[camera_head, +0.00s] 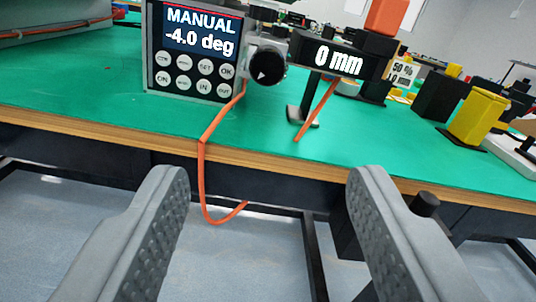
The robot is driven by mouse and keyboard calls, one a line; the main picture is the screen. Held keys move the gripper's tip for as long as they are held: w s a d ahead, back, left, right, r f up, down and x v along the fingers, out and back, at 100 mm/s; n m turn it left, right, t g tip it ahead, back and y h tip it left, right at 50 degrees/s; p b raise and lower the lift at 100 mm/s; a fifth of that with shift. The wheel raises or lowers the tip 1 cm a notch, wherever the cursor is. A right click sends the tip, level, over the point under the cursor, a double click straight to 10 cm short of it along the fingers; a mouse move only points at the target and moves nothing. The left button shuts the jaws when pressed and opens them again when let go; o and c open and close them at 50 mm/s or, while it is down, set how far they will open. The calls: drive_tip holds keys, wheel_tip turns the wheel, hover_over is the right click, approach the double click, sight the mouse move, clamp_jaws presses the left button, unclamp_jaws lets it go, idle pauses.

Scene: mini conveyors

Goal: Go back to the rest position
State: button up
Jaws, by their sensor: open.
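My gripper (268,192) fills the lower part of the view. Its two grey fingers with dimpled inner faces stand wide apart, with nothing held between them. It is in front of the near edge of the green table (200,128). An orange cable hangs over that edge and shows in the gap between the fingers, farther back. No rest position is marked in view.
A control panel (193,75) reads "MANUAL -4.0 deg", beside a black knob (267,66). A black display (338,60) reads "0 mm". An orange cable (203,165) loops below the edge. A yellow block (478,117) and black block (440,97) stand right.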

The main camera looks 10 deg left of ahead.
drive_tip(key=s+a+r+m+t+h, duration=0.15)
drive_tip(key=a+r+h, duration=0.25)
drive_tip(key=a+r, duration=0.4)
drive_tip(key=w+a+r+m+t+h, duration=0.1)
drive_tip(key=a+r+m+h, duration=0.3)
drive_tip(key=r, duration=0.6)
drive_tip(key=s+a+r+g+y, duration=0.1)
drive_tip(key=s+a+r, duration=0.3)
drive_tip(key=s+a, duration=1.1)
drive_tip(key=shift+s+r+m+g+y, duration=0.2)
drive_tip(key=shift+s+m+g+y, duration=0.3)
drive_tip(key=shift+s, duration=0.65)
